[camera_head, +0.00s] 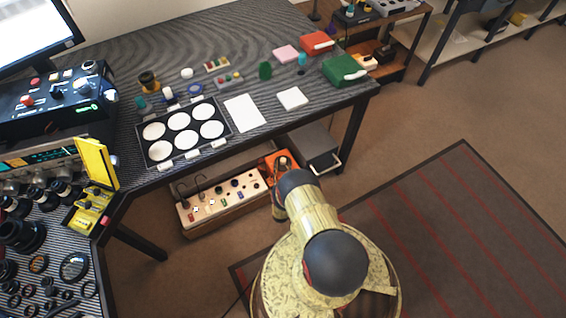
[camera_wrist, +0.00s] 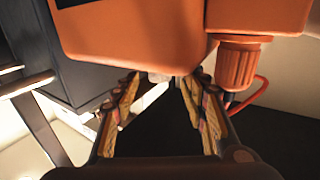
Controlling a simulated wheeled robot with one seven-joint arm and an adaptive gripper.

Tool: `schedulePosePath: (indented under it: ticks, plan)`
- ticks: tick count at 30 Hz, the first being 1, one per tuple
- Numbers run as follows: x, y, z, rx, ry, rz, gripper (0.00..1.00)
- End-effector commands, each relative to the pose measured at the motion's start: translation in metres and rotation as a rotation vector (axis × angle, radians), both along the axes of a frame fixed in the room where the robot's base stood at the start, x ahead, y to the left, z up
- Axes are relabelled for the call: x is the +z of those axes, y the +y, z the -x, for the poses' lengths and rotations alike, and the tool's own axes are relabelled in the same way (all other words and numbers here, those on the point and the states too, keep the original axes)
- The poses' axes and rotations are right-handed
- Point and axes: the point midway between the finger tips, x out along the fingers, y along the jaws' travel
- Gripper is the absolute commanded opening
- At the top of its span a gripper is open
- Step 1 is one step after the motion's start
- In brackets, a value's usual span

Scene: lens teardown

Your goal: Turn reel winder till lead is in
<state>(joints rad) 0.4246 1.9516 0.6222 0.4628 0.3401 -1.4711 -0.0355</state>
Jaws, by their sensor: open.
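An orange housing, which looks like the reel winder (camera_head: 272,158), sits low beside the table's underside in the head view. My arm reaches down to it, and my gripper (camera_head: 282,170) is partly hidden there by my own arm. In the wrist view the orange housing (camera_wrist: 130,40) fills the top of the picture. A ribbed orange knob (camera_wrist: 236,66) hangs from its right side, with a red lead (camera_wrist: 252,98) looping beside it. My gripper (camera_wrist: 163,82) is open, with its fingertips just under the housing's lower edge. A small pale nub (camera_wrist: 160,76) shows between the fingertips; I cannot tell whether they touch it.
A low box with several coloured fittings (camera_head: 222,203) lies left of the housing. A dark grey case (camera_head: 316,146) stands close at its right. The table edge and a table leg (camera_head: 350,138) are near. Open floor (camera_head: 420,150) lies to the right.

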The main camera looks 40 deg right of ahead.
Motion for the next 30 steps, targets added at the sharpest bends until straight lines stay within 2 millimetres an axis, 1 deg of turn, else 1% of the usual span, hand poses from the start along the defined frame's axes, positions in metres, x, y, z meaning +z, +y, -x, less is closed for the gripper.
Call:
schedulePosePath:
  ticks: [1, 6, 12, 18, 26, 30]
  plan:
    - [0.0, 0.008, 0.008, 0.002, 0.002, -0.001, 0.43]
    - [0.0, 0.031, 0.032, 0.002, 0.001, 0.0, 0.43]
    - [0.0, 0.048, 0.05, 0.001, 0.0, 0.0, 0.43]
    - [0.0, 0.053, 0.056, 0.0, 0.0, 0.0, 0.43]
    - [0.0, 0.053, 0.056, 0.0, 0.0, 0.0, 0.43]
    - [0.0, 0.049, 0.053, 0.017, 0.001, -0.004, 0.43]
